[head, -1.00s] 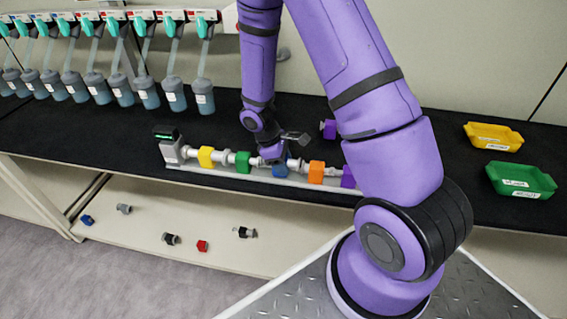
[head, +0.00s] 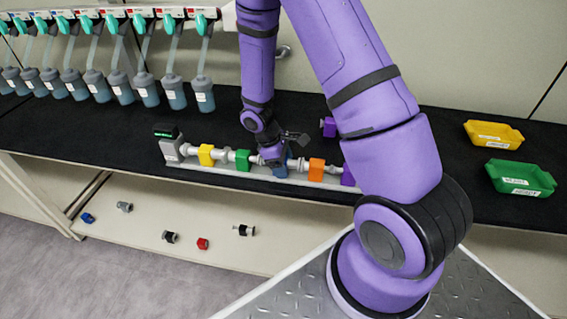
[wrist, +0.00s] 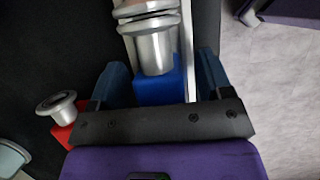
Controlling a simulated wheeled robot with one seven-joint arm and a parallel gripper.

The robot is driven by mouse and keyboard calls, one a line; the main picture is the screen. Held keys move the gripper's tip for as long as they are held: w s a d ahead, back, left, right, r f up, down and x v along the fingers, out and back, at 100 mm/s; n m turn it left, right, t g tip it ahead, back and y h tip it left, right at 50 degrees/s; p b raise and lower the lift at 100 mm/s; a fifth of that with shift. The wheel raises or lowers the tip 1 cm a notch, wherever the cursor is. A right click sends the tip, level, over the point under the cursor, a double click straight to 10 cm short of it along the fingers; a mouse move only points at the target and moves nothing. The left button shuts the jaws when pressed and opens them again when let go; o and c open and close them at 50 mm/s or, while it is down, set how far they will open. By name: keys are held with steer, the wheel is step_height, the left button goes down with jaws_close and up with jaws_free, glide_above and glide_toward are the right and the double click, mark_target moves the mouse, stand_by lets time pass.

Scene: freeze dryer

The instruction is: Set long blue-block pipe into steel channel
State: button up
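The steel channel (head: 225,176) runs along the black bench top, and its pale wall (wrist: 189,45) shows in the wrist view. A row of pipe pieces lies along it, with yellow (head: 206,155), green (head: 243,160), blue (head: 280,168) and orange (head: 316,170) blocks. In the wrist view the blue-block pipe (wrist: 158,90) lies between my gripper's fingers (wrist: 163,78), its flanged metal end pointing away. The left finger is close against the block; a gap shows at the right finger. My gripper looks open around it. My arm partly hides the blue block in the head view.
A grey end unit (head: 172,149) stands at the row's left end, a purple block (head: 348,176) at its right. Another purple block (head: 328,127) lies behind. A red-block piece (wrist: 62,115) is beside my gripper.

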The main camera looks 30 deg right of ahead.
steer(key=v, duration=1)
steer(key=shift+w+a+r, duration=0.1)
steer(key=shift+w+r, duration=0.05)
steer(key=shift+r, duration=0.25)
steer(key=shift+r, duration=0.1)
